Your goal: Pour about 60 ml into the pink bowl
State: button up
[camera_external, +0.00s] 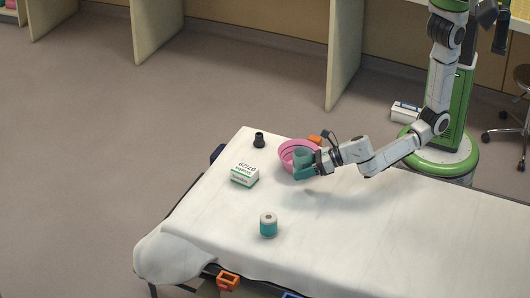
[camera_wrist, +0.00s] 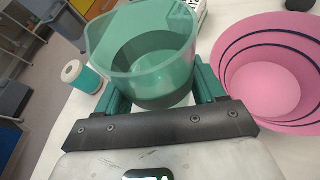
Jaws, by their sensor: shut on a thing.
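My gripper (camera_external: 307,172) is shut on a translucent green cup (camera_external: 302,155), which is close to upright. In the wrist view the green cup (camera_wrist: 142,50) sits between my two fingers (camera_wrist: 160,88). It has a wide, open rim and a darker lower part; I cannot tell whether that is liquid. The pink bowl (camera_external: 284,157) is on the white-covered stretcher, partly hidden behind the cup in the outside view. In the wrist view the pink bowl (camera_wrist: 265,88) is just right of the cup, with dark rings inside. No stream shows between them.
On the stretcher (camera_external: 350,240) are a white and green box (camera_external: 244,175), a small black object (camera_external: 259,140), a teal and white roll-like container (camera_external: 268,225) and an orange item (camera_external: 315,139) behind the bowl. The stretcher's middle and right are clear.

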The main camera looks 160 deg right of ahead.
aim_at(308, 152)
jog(key=shift+s+d+r, duration=0.1)
jog(key=shift+s+r, duration=0.1)
jog(key=shift+r, duration=0.55)
jog(key=shift+s+d+r+m+t, duration=0.1)
jog(key=shift+s+r+m+t, duration=0.1)
jog(key=shift+r+m+t, duration=0.4)
jog(key=shift+s+d+f+m+t+y+b, duration=0.2)
jog(key=shift+s+f+m+t+y+b, duration=0.2)
jog(key=shift+m+b, duration=0.35)
jog(key=shift+s+d+r, duration=0.1)
jog(key=shift+s+r, duration=0.05)
jog(key=shift+r, duration=0.2)
jog(key=shift+s+d+r+m+t+p, duration=0.15)
jog(key=shift+s+r+m+t+p, duration=0.2)
jog(key=shift+m+p, duration=0.15)
jog(key=shift+r+m+t, duration=0.25)
jog(key=shift+r+m, duration=0.05)
jog(key=shift+m, duration=0.15)
jog(key=shift+w+f+m+t+b, duration=0.15)
jog(key=shift+m+t+b, duration=0.15)
jog(key=shift+m+b, duration=0.15)
